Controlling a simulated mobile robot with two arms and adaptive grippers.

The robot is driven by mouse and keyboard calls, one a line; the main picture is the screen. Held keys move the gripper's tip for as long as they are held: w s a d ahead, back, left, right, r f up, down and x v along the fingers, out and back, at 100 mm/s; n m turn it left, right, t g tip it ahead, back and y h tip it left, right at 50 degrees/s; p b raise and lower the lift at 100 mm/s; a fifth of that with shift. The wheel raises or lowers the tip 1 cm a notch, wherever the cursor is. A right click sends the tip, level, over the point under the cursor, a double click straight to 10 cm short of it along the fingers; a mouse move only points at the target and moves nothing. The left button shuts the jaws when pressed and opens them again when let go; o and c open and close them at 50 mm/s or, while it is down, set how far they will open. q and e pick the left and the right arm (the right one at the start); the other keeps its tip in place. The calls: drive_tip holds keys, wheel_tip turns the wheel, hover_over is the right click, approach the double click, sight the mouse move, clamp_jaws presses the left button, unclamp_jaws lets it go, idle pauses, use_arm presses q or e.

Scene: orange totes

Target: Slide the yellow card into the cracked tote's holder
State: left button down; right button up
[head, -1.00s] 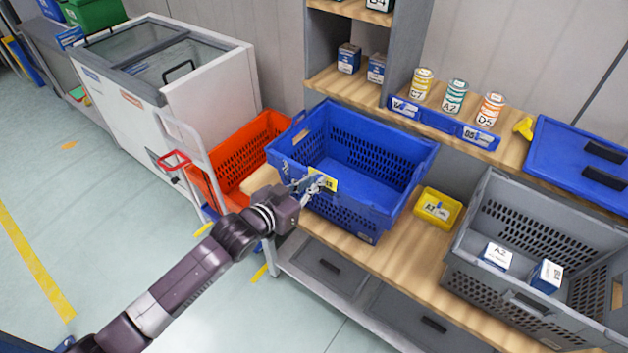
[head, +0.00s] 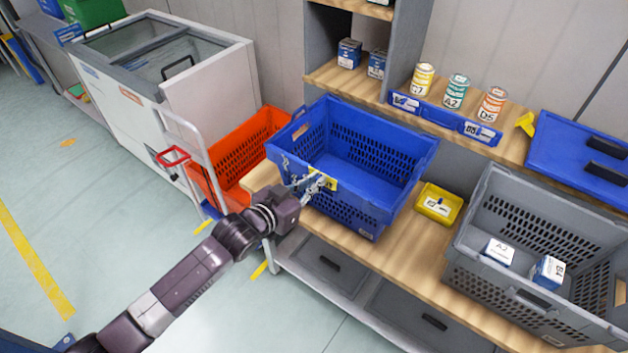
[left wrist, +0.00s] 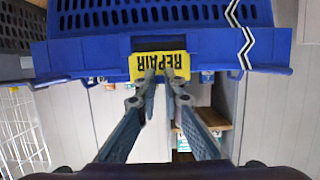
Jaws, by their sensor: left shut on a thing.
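The blue tote (head: 385,190) stands on the wooden bench. Its front wall carries a zigzag crack mark, which shows in the left wrist view at the right of the tote's wall (left wrist: 205,52). My left gripper (head: 318,184) is at the tote's front wall, shut on the yellow card (head: 330,183). In the left wrist view the card (left wrist: 158,63) reads REPAIR, upside down, with my left fingertips (left wrist: 165,76) over its lower middle. The card lies against a dark holder recess (left wrist: 158,43) in the wall; how deep it sits I cannot tell. My right gripper is out of view.
An orange tote (head: 235,158) sits on a cart left of the bench. A small yellow bin (head: 440,204) and a grey tote (head: 490,285) holding two boxes stand to the right. Cans (head: 456,92) line the shelf behind. Bench space between the blue and grey totes is partly clear.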

use_arm(q)
drive_tip(key=shift+f+b, duration=0.45)
drive_tip(key=shift+f, duration=0.45)
drive_tip(key=c, duration=2)
unclamp_jaws()
